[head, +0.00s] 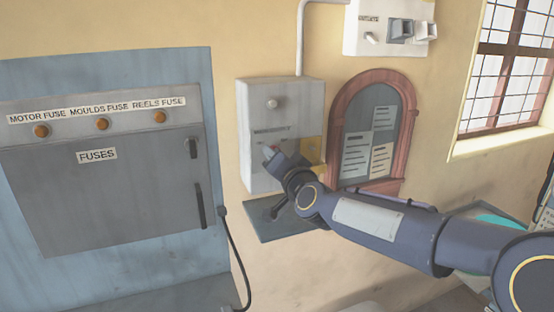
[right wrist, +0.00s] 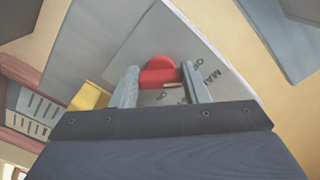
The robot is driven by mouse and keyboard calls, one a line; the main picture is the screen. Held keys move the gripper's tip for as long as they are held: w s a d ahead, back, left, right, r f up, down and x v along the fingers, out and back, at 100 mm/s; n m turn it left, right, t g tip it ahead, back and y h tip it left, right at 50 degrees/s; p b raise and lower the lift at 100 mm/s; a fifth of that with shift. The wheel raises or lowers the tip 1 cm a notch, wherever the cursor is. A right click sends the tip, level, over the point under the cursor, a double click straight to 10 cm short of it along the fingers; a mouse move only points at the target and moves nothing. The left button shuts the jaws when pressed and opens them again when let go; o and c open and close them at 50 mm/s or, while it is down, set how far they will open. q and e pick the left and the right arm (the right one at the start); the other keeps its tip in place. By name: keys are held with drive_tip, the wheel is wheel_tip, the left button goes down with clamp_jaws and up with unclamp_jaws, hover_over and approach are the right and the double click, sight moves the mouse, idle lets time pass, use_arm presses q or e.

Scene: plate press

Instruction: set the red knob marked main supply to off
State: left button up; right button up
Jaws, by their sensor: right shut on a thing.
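The red knob (right wrist: 160,72) sits on a pale plate (right wrist: 140,50) with partly readable dark lettering, including what looks like "MAIN". In the right wrist view my right gripper (right wrist: 160,80) has one finger on each side of the knob and is shut on it. A short pale mark shows on the knob's lower right part. In the head view my right gripper (head: 272,153) is at the front of the grey wall box (head: 255,112), and it mostly hides the knob there. My left gripper is not in view.
A grey fuse cabinet (head: 100,195) is at the left, with a black cable beside it. A small shelf (head: 268,230) with a dark lever is below the box. A red-framed notice board (head: 345,115) stands close right of the box. A white switch box (head: 385,15) is above.

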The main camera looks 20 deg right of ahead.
drive_tip(key=shift+f, duration=0.1)
drive_tip(key=o, duration=1)
drive_tip(key=s, duration=0.7)
drive_tip(key=shift+s+a+b, duration=0.2)
drive_tip(key=shift+s+b, duration=0.1)
drive_tip(key=shift+s, duration=0.1)
drive_tip(key=s+a+f+n+g+y, duration=0.1)
drive_tip(key=s+a+f+n+g, duration=0.1)
drive_tip(key=s+f+g, duration=0.2)
drive_tip(key=s+a+f+n+g+y, duration=0.2)
drive_tip(key=s+f+n+g, duration=0.1)
drive_tip(key=s+f, duration=0.8)
drive_tip(key=s+a+f+n+g+y, duration=0.1)
drive_tip(key=s+a+f+n+g, duration=0.1)
drive_tip(key=s+f+g, duration=0.3)
drive_tip(key=shift+s+a+f+n+y, duration=0.15)
drive_tip(key=shift+s+f, duration=0.35)
drive_tip(key=shift+s, duration=0.65)
drive_tip(key=shift+s+a+f+n+y, duration=0.15)
drive_tip(key=shift+s+f, duration=0.4)
drive_tip(key=shift+s, duration=0.55)
drive_tip(key=shift+s+a+f+n+y, duration=0.15)
drive_tip(key=shift+s+f, duration=0.35)
drive_tip(key=shift+s, duration=0.65)
